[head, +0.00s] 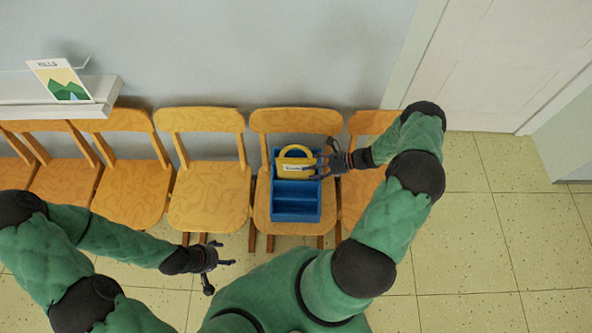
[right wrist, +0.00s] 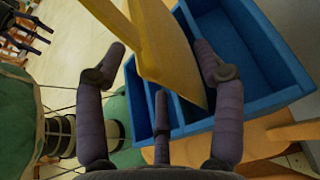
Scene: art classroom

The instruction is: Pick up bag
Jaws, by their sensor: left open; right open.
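A yellow bag (head: 295,163) with a curved handle and a white label stands in the back compartment of a blue divided bin (head: 296,217) on a wooden chair. My right gripper (head: 318,166) is open at the bag's right side, over the bin. In the right wrist view the bag (right wrist: 165,45) shows between the spread fingers, and the blue bin (right wrist: 240,40) lies behind it. I cannot tell whether a finger touches the bag. My left gripper (head: 220,267) is open and empty, low in front of the chairs.
A row of wooden chairs (head: 207,195) stands along the wall, with empty seats left of the bin. A white shelf (head: 60,100) with a picture card (head: 62,82) is at the upper left. A door (head: 490,65) is at the upper right. Tiled floor (head: 470,250) is clear at right.

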